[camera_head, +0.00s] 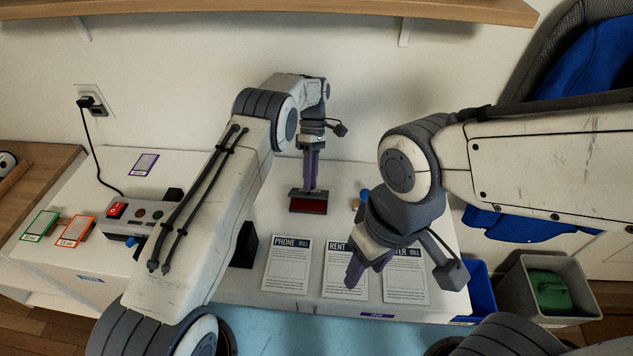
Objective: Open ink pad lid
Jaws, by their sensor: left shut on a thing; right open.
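The ink pad (308,206) lies on the white table, behind the phone bill sheet. Its dark red inside shows, facing me. Its grey lid (309,193) is at the pad's back edge and looks raised. My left gripper (310,186) points down with its purple fingers shut on the lid. My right gripper (367,272) has purple fingers and hangs over the rent bill sheet, open and empty, to the right and front of the pad. Part of the pad's back edge is hidden by the lid and fingers.
Three sheets lie along the front: phone bill (287,265), rent bill (345,287) and a partly covered one (405,285). A control box (135,213) with a red switch stands left. A small wooden-coloured object (355,204) lies right of the pad. A shelf (300,8) hangs above.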

